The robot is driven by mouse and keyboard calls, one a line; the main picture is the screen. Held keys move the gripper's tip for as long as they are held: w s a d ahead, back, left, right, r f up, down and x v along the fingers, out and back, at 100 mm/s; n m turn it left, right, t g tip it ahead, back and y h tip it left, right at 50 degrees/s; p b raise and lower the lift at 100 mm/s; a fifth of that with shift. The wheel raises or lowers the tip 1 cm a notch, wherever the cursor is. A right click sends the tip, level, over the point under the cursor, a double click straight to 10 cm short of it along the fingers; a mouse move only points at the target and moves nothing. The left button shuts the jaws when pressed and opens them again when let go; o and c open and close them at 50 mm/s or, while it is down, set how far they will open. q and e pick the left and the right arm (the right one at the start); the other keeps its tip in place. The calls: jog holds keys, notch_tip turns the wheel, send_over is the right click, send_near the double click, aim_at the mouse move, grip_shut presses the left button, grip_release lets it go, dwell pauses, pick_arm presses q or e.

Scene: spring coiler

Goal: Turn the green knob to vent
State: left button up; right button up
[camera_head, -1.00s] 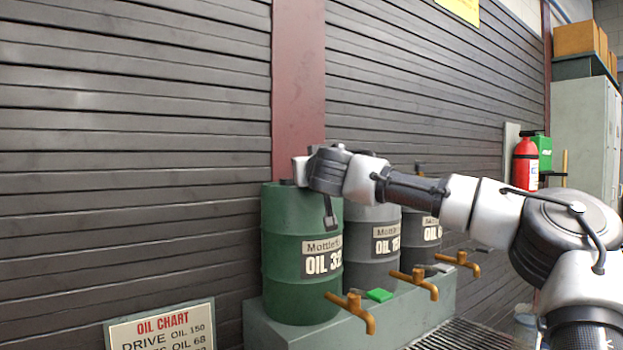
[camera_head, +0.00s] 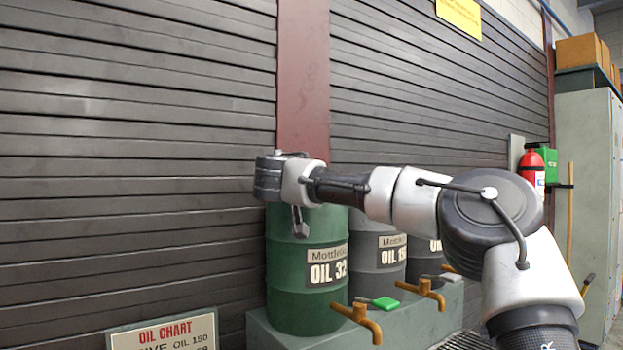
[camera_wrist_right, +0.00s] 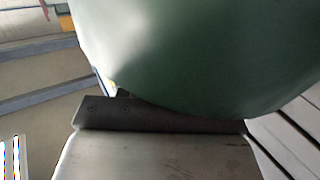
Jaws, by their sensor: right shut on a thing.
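My right gripper (camera_head: 299,222) hangs at the end of the right arm, in front of the upper part of the green oil drum (camera_head: 290,275) in the head view. My wrist and arm hide most of its jaws. In the right wrist view a smooth, rounded green thing (camera_wrist_right: 200,55) fills the upper part, up against a grey metal finger with a dark edge. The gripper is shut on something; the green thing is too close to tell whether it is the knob. My left gripper is out of view.
Grey drums (camera_head: 378,255) stand right of the green one, with brass taps (camera_head: 362,319) jutting out from the grey-green plinth (camera_head: 405,330). A slatted wall (camera_head: 130,150) is close behind. An oil chart (camera_head: 165,335) is at lower left, a fire extinguisher (camera_head: 531,172) at right.

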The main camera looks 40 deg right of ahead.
jog(key=shift+f, duration=0.1)
dwell(0.3)
jog(key=o, duration=0.9)
jog(key=shift+d, duration=0.1)
jog(key=shift+s+a, duration=0.15)
jog(key=shift+a, duration=0.2)
jog(key=b+v, duration=0.1)
jog(key=v, duration=0.3)
jog(key=shift+s+a, duration=0.1)
jog(key=shift+a, duration=0.1)
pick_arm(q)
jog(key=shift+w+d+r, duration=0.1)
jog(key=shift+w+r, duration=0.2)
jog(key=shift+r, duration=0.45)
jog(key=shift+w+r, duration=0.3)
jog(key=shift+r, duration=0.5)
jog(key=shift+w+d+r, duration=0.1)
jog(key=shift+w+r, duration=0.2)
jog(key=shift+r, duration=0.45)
pick_arm(e)
jog(key=shift+v, duration=2.85)
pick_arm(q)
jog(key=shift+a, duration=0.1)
